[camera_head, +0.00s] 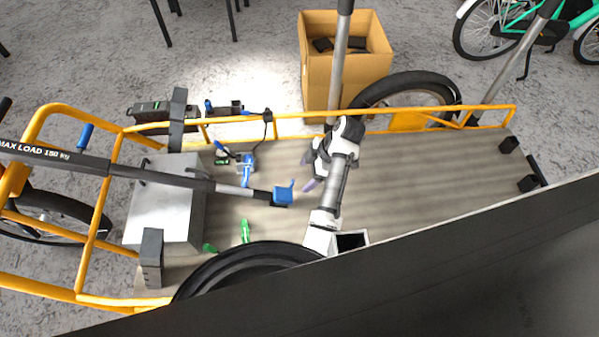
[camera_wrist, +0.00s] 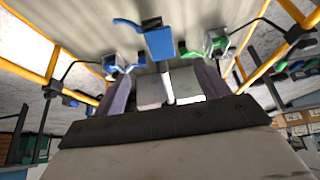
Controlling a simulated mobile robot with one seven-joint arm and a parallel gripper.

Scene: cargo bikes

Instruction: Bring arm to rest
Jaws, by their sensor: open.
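My arm (camera_head: 338,185) reaches over the grey load bed (camera_head: 420,175) of a yellow-framed cargo bike in the head view. In the wrist view, my gripper (camera_wrist: 165,90) shows a purple-grey finger on each side. A blue clamp-like part (camera_wrist: 160,42) shows beyond the fingers. Its blue end (camera_head: 284,194) lies left of my gripper in the head view.
A metal box (camera_head: 165,215) stands at the bed's left end. Yellow rails (camera_head: 270,122) border the bed. A dark bar (camera_head: 130,172) crosses from the left. Green pieces (camera_head: 245,231) lie near the front wheel. A cardboard box (camera_head: 320,75) stands behind. The bed's right half is clear.

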